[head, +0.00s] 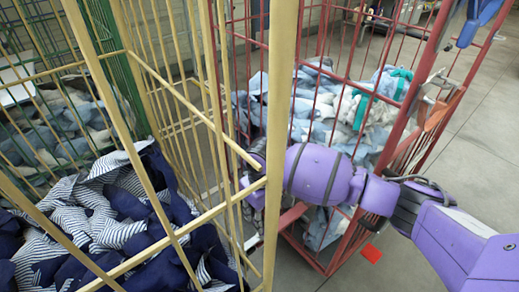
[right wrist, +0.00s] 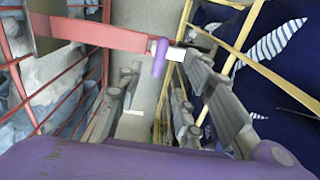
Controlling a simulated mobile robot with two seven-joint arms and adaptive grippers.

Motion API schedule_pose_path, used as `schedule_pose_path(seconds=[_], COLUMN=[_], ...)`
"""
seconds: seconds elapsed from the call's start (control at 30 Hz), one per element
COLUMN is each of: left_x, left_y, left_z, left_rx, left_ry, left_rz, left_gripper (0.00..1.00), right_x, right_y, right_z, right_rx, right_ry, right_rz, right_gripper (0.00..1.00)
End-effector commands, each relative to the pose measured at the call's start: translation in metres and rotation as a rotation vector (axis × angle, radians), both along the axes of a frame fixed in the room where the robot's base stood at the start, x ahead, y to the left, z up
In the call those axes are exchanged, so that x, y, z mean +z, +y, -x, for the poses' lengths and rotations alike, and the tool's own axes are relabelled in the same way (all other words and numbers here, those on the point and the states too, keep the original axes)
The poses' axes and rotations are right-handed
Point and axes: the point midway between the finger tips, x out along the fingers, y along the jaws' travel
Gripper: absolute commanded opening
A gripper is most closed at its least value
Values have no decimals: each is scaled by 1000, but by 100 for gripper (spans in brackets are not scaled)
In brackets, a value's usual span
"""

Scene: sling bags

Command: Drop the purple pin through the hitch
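The purple pin (right wrist: 160,57) shows in the right wrist view as a short purple cylinder against the end of a flat red bar (right wrist: 105,37). A small pale metal piece (right wrist: 176,57), perhaps part of the hitch, sits right beside it. I cannot tell whether the pin passes through a hole. My right gripper (right wrist: 164,70) is open, its grey fingers spread on either side of the pin with clear gaps. In the head view my purple right arm reaches in from the right, its hand mostly hidden behind the yellow cage post. My left gripper is not in view.
A yellow cage (head: 284,100) with navy and striped bags (head: 95,215) stands close on the left. A red cage (head: 405,125) with pale blue bags is behind my right arm. A narrow strip of grey floor (right wrist: 146,100) separates them. A green cage stands behind, far left.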

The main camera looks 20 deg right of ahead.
Motion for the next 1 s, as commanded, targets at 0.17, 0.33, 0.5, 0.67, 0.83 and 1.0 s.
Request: schedule_pose_path(seconds=[0.17,0.33,0.5,0.67,0.83,1.0], left_x=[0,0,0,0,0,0], left_y=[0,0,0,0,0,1], left_z=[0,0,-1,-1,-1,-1], left_rx=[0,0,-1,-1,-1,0], left_ry=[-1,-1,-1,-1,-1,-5], left_rz=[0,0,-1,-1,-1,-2], left_gripper=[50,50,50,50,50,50], right_x=[32,45,47,47,47,46], right_y=[1,0,0,0,0,0], right_z=[-2,-1,-1,-1,-1,-1], right_rx=[0,0,0,0,0,0], right_ry=[-4,-3,-2,-2,-3,-1], right_rz=[-1,0,0,0,0,1], right_gripper=[35,35,35,35,35,35])
